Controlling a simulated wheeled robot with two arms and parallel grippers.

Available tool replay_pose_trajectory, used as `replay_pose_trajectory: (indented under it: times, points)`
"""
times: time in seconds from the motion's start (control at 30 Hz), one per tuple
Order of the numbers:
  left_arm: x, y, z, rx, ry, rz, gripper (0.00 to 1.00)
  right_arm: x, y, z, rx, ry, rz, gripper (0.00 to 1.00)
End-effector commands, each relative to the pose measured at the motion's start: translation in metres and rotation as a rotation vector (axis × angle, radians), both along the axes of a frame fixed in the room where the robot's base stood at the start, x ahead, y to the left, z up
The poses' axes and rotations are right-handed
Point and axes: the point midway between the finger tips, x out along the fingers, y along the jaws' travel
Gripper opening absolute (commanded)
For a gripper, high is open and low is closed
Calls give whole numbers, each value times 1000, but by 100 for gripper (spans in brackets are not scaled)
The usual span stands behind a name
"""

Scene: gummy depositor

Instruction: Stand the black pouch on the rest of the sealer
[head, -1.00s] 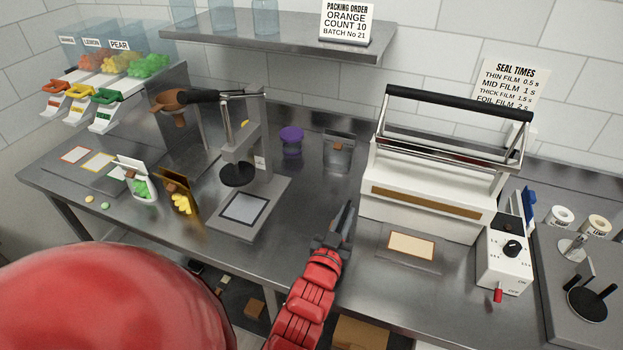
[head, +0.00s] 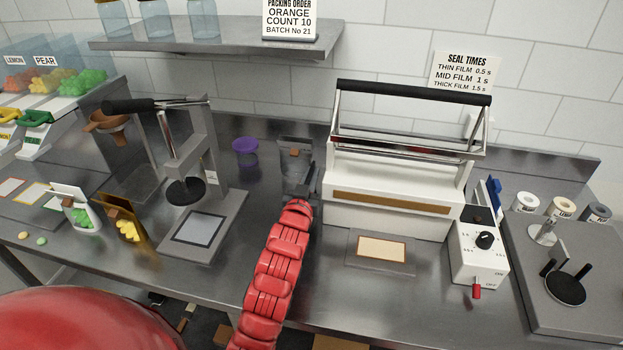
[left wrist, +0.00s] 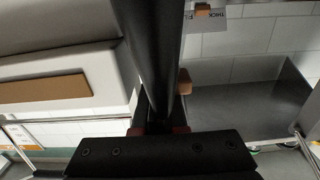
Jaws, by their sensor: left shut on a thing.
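The black pouch (head: 294,150) looks dark grey, with a brown patch near its top. It stands upright at the back of the counter, left of the sealer. My left gripper (head: 307,183) is at its lower right front and shut on it; the arm hides the grip itself. The white sealer (head: 388,205) has a raised black handle bar. Its rest (head: 352,262), a low grey plate with a cream panel, lies in front. My right gripper is not in view.
A control box (head: 480,255) with a red switch stands right of the rest. A press (head: 215,210) stands to the left, with a purple cup (head: 245,146) behind it. A white pouch (head: 75,208) and a gold pouch (head: 122,222) stand further left.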

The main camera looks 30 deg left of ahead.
Motion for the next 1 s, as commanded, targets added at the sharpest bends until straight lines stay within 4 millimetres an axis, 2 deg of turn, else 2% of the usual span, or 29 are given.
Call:
replay_pose_trajectory:
  times: [0.1, 0.33, 0.5, 0.6, 0.93, 0.97, 1.0]
  points:
    - [15, 7, 0, -1, 3, 0, 0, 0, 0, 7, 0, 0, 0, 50]
    - [26, 12, -1, -1, 0, 0, 0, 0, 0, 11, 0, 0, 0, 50]
    - [26, 12, -28, -2, 8, 1, 0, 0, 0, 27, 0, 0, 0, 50]
    - [26, 11, -38, -1, 4, 0, 0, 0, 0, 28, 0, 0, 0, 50]
    - [26, 11, -43, 0, 0, 0, 0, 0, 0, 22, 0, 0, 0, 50]
    - [26, 11, -42, 0, 0, 0, 15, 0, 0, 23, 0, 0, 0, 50]
    - [26, 11, -41, 0, 1, 0, 22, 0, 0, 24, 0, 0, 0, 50]
